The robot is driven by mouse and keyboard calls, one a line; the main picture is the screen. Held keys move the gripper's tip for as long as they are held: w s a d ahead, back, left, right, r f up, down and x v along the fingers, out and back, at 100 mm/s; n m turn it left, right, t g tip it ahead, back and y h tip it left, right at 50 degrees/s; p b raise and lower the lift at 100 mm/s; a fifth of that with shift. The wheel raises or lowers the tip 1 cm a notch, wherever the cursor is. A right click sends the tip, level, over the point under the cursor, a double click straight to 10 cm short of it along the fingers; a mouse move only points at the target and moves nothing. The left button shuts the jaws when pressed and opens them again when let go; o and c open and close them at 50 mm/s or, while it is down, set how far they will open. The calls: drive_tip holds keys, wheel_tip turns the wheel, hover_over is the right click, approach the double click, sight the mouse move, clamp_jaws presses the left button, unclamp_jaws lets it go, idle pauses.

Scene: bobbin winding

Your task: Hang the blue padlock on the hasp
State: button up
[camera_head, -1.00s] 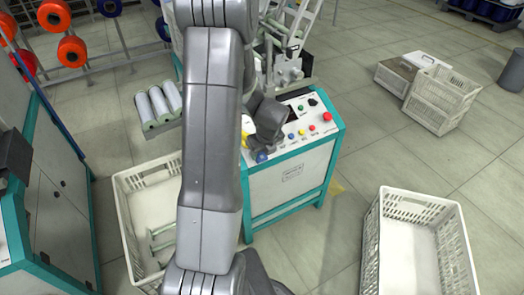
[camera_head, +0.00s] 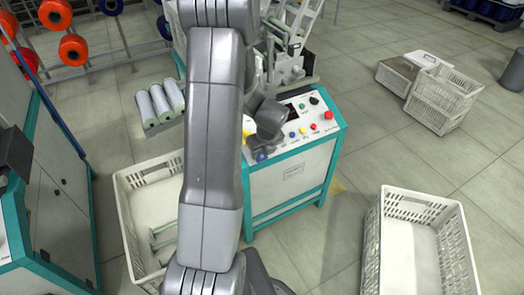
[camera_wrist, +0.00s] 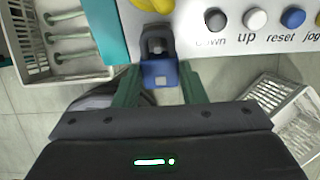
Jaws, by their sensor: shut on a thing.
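The blue padlock (camera_wrist: 160,74) is between the green fingers of my gripper (camera_wrist: 161,88) in the wrist view. My gripper is shut on it, at the front edge of the control panel. Just above the blue body is a dark, arched part with a grey middle, likely the shackle in front of the hasp (camera_wrist: 155,34). I cannot tell the two apart, nor whether the shackle passes through the hasp. In the head view a small blue patch (camera_head: 261,157), likely the padlock, shows at the panel's front left corner. My arm hides most of the gripper there.
The panel (camera_head: 318,104) carries several coloured buttons right of the padlock; a yellow part (camera_wrist: 190,8) lies beyond it. A white crate (camera_head: 122,200) stands on the floor at left, another (camera_head: 450,206) at right. White cylinders (camera_head: 160,104) lie on a tray.

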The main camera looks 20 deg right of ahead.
drive_tip(key=shift+w+f, duration=0.15)
drive_tip(key=shift+f, duration=0.2)
drive_tip(key=shift+s+f, duration=0.25)
drive_tip(key=shift+s, duration=0.2)
idle(0.7)
drive_tip(key=o, duration=1.2)
drive_tip(key=shift+o, duration=0.2)
drive_tip(key=shift+r, duration=0.1)
drive_tip(key=p+v, duration=0.2)
drive_tip(key=v, duration=1.1)
drive_tip(key=shift+r, duration=0.35)
drive_tip(key=shift+s, duration=0.15)
